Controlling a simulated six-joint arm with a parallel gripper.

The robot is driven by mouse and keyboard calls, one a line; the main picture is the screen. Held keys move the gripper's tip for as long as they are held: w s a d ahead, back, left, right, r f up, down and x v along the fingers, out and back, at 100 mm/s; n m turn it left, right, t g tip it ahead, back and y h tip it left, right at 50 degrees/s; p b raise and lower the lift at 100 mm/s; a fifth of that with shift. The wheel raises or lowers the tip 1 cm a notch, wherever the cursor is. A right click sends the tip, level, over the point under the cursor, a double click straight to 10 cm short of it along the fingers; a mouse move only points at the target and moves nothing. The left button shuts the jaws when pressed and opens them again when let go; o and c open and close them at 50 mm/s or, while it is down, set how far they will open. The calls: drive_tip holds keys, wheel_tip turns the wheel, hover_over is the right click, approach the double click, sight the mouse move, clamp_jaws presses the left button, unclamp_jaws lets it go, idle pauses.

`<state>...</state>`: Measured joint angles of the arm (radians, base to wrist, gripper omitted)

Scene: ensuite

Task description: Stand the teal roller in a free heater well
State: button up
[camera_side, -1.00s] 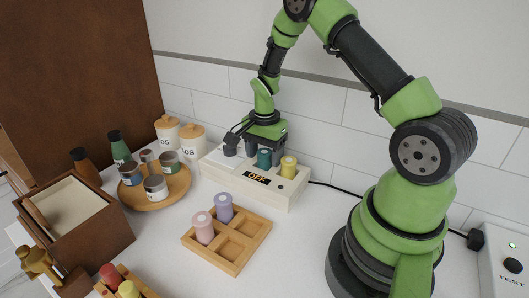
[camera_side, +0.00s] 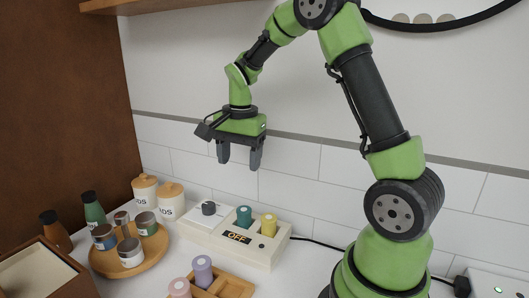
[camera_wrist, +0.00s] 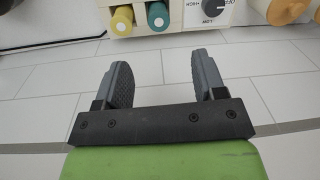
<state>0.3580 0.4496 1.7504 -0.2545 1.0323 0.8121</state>
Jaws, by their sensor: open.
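The teal roller (camera_side: 244,215) stands upright in the cream heater box (camera_side: 222,238), next to the yellow roller (camera_side: 268,224). In the wrist view the teal roller (camera_wrist: 157,15) and the yellow roller (camera_wrist: 121,19) show at the top edge, with the heater's dial (camera_wrist: 211,10) beside them. My gripper (camera_side: 239,160) is raised well above the heater, fingers pointing down. It is open and empty; both fingers also show apart in the wrist view (camera_wrist: 162,75). I cannot make out an empty well from here.
A wooden rack (camera_side: 236,286) holds a lilac roller (camera_side: 202,270) and a pink roller (camera_side: 179,289) in front. A round wooden tray (camera_side: 101,262) with several jars is at left. Two lidded canisters (camera_side: 170,200) stand behind it. A cable runs right from the heater.

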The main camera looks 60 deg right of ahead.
drive_tip(key=s+a+r+n+t+y, duration=0.1)
drive_tip(key=s+a+r+n+t, duration=0.2)
drive_tip(key=s+a+r+n, duration=0.2)
drive_tip(key=s+a+r+n+t+y, duration=0.1)
drive_tip(key=s+a+r+n+t, duration=0.2)
drive_tip(key=s, duration=0.8)
drive_tip(key=a+r+n, duration=0.2)
drive_tip(key=a+n, duration=0.2)
drive_tip(key=a, duration=0.1)
drive_tip(key=shift+a+r+n, duration=0.25)
drive_tip(key=shift+a+n, duration=0.15)
drive_tip(key=shift+w, duration=0.15)
